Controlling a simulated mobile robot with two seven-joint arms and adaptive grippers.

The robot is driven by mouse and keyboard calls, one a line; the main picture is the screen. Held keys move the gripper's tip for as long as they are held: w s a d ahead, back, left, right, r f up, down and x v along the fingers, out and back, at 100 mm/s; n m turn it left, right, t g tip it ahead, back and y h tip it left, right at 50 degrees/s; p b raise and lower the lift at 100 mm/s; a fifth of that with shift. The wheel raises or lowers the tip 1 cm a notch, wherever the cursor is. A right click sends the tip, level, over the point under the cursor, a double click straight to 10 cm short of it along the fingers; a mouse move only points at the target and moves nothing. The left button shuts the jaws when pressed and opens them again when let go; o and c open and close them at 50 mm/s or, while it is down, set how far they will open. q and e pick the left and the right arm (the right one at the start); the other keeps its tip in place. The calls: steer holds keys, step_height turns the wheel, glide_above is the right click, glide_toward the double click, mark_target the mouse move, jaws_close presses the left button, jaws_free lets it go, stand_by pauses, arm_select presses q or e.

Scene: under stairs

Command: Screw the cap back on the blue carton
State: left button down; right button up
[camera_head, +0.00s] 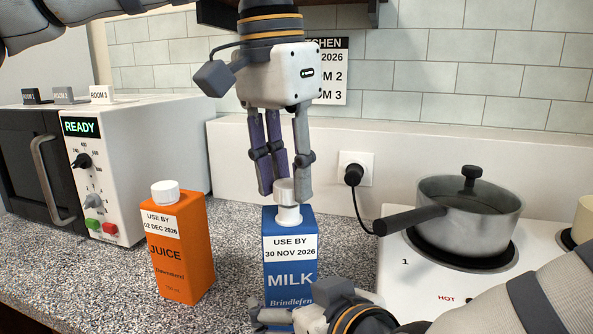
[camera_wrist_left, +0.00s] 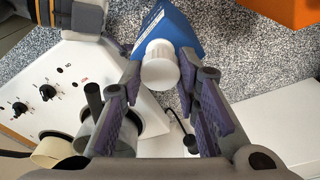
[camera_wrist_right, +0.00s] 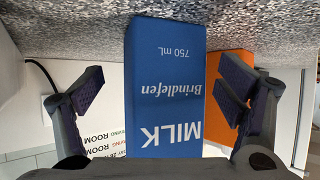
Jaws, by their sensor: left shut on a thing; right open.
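The blue milk carton (camera_head: 290,266) stands upright on the counter, with a white spout on top. My left gripper (camera_head: 286,191) points straight down over it, shut on the white cap (camera_head: 284,187). The cap sits at the top of the spout, roughly in line with it; I cannot tell whether the threads are engaged. In the left wrist view the cap (camera_wrist_left: 159,73) shows between the fingers, above the carton (camera_wrist_left: 170,30). My right gripper (camera_wrist_right: 165,88) is open low at the carton's front, with a finger on either side of the carton (camera_wrist_right: 165,95) and a visible gap each side.
An orange juice carton (camera_head: 178,250) with its own white cap stands left of the milk. A pot (camera_head: 468,215) sits on a hob (camera_head: 440,275) marked HOT at the right, its handle toward the milk. A plug and cord (camera_head: 354,174) are behind. A microwave (camera_head: 100,165) stands left.

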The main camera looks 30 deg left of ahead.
steer(key=shift+x, duration=1.25)
steer(key=c, duration=1)
steer(key=shift+o, duration=0.6)
jaws_close()
